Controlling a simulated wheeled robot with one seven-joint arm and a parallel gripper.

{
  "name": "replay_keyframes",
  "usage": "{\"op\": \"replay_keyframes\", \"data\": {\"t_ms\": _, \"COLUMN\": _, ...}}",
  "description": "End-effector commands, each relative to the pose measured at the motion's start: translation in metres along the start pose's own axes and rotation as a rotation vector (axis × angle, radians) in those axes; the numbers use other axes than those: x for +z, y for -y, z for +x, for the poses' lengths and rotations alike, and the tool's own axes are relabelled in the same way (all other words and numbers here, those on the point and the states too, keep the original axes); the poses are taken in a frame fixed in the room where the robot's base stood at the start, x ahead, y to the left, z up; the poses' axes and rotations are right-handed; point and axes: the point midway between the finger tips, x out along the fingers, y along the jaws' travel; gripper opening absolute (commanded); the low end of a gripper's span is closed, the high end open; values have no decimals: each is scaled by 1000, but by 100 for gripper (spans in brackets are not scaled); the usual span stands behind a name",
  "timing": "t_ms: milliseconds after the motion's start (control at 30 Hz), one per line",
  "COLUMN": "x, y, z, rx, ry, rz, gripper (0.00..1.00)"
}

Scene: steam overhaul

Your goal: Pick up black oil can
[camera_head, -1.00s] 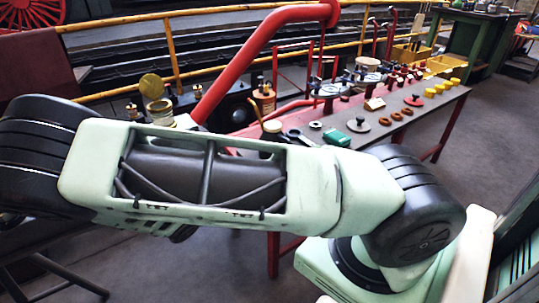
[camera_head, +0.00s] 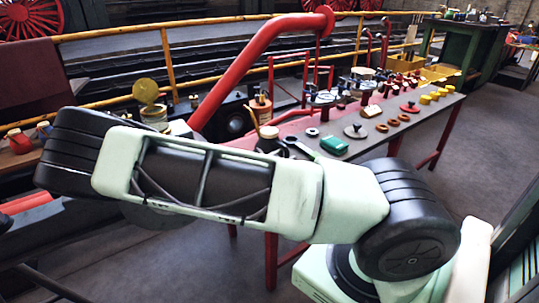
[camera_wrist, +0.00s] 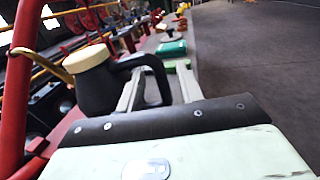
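The black oil can (camera_wrist: 95,88) has a cream lid and a thick black looped handle (camera_wrist: 152,66). It stands upright at the left in the wrist view. In the head view, the can's top (camera_head: 268,142) shows at the near end of the red-framed bench, its lower part hidden behind my arm. My gripper (camera_wrist: 160,76) has its two pale fingers apart, one on each side of the handle's lower part. I cannot tell whether either finger touches the handle. The gripper is mostly hidden in the head view.
A green box (camera_head: 333,145), rings and yellow pots (camera_head: 435,94) sit on the bench (camera_head: 440,106). A jar with a tilted yellow lid (camera_head: 153,113) and a tan-capped bottle (camera_head: 261,107) stand behind. A thick red pipe (camera_head: 245,70) rises close to the can. Grey floor lies open at right.

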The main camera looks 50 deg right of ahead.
Motion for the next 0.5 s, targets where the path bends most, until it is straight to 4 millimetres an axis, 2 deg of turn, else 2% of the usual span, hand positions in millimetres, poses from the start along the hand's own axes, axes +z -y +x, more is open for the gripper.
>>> {"op": "replay_keyframes", "data": {"t_ms": 100, "x": -2, "y": 1, "z": 16, "rx": -3, "ry": 2, "rz": 0, "gripper": 36}}
{"op": "replay_keyframes", "data": {"t_ms": 200, "x": -1, "y": 0, "z": 23, "rx": -1, "ry": 1, "rz": -1, "gripper": 36}}
{"op": "replay_keyframes", "data": {"t_ms": 433, "x": -1, "y": 0, "z": 24, "rx": 0, "ry": 0, "rz": 0, "gripper": 36}}
{"op": "replay_keyframes", "data": {"t_ms": 467, "x": -1, "y": 0, "z": 24, "rx": 0, "ry": 0, "rz": 0, "gripper": 31}}
{"op": "replay_keyframes", "data": {"t_ms": 500, "x": -1, "y": 0, "z": 24, "rx": 0, "ry": 0, "rz": 0, "gripper": 20}}
